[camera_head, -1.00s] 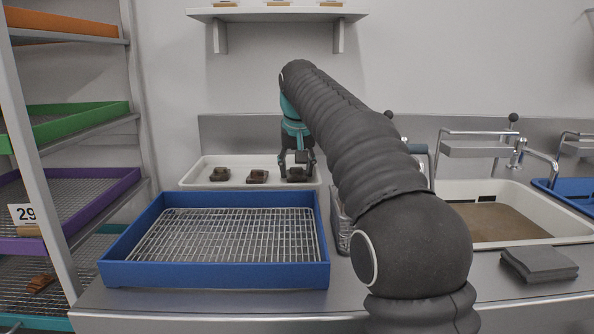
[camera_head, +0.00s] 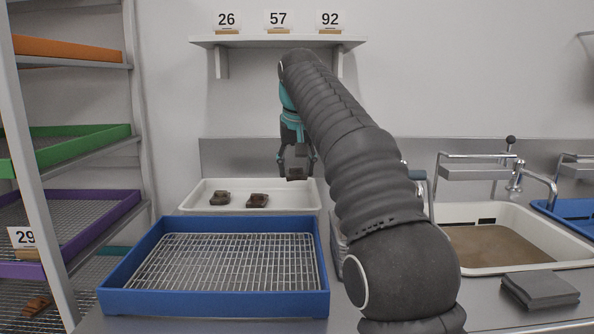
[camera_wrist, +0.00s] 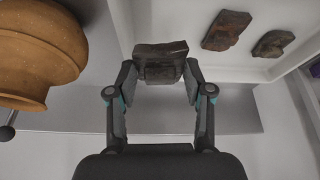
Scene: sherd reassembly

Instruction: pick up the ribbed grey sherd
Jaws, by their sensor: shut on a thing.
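My gripper (camera_head: 296,172) is shut on a dark brown-grey sherd and holds it above the right part of the white tray (camera_head: 190,206). In the wrist view, the held sherd (camera_wrist: 160,62) sits between the two fingertips; its face shows a raised block, but I cannot make out clear ribs. Two other brown sherds lie in the white tray, one at the left (camera_head: 219,198) and one near the middle (camera_head: 257,200). They also show at the upper right of the wrist view.
A blue tray (camera_head: 215,303) with an empty wire rack stands in front of the white tray. A sink basin (camera_head: 560,263) and a folded grey cloth (camera_head: 540,290) are at the right. A shelf rack (camera_head: 65,150) is at the left. A wall shelf (camera_head: 280,41) with number cards hangs above.

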